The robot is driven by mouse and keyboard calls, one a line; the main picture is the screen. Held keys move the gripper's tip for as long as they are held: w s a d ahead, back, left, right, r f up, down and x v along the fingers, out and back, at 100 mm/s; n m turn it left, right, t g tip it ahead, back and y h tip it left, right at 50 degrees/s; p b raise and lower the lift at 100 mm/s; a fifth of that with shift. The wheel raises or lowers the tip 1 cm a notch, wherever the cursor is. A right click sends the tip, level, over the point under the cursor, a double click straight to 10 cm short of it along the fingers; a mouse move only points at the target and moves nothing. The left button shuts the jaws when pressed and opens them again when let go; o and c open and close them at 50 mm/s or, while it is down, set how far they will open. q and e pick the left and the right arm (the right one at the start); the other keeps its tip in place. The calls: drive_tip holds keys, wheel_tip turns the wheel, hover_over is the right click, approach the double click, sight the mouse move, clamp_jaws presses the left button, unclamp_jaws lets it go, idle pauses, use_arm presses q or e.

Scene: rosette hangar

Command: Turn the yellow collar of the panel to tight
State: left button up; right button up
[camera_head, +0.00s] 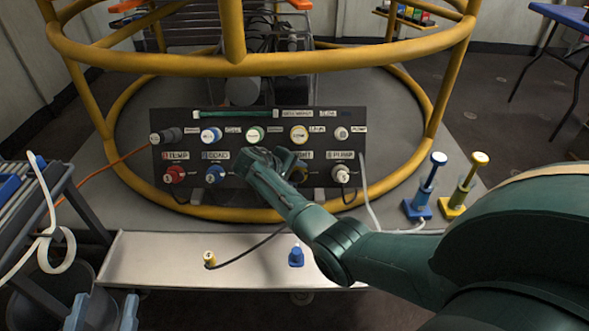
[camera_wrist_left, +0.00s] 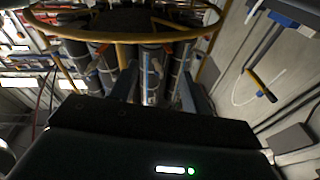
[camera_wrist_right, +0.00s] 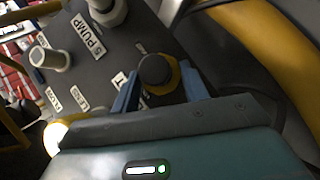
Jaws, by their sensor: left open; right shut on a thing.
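The dark panel (camera_head: 238,150) stands inside the yellow ring frame, with two rows of round connectors. The yellow collar (camera_head: 302,178) is in the lower row between the LOAD and PUMP connectors, mostly covered by my right gripper (camera_head: 292,165). In the right wrist view the yellow collar (camera_wrist_right: 174,77) surrounds a dark round plug. There my right gripper (camera_wrist_right: 160,90) has its blue fingers on either side of it, shut on it. The collar's marking is not readable.
A white tray (camera_head: 150,262) in front holds a loose yellow plug (camera_head: 210,259) and a blue plug (camera_head: 296,256). Blue (camera_head: 418,208) and yellow (camera_head: 453,208) handled stands are to the right. A cart (camera_head: 60,200) is at left.

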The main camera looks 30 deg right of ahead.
use_arm(q)
drive_tip(key=shift+a+r+p, duration=0.1)
drive_tip(key=shift+r+p, duration=0.1)
drive_tip(key=shift+p, duration=0.2)
use_arm(e)
drive_tip(key=shift+d+r+m+y, duration=0.15)
drive_tip(key=shift+m+y, duration=0.15)
drive_tip(key=shift+m, duration=0.2)
use_arm(q)
drive_tip(key=shift+a+f, duration=0.1)
drive_tip(key=shift+f, duration=0.25)
use_arm(e)
drive_tip(key=shift+s, duration=0.1)
drive_tip(key=o, duration=1)
use_arm(q)
drive_tip(key=shift+r, duration=0.15)
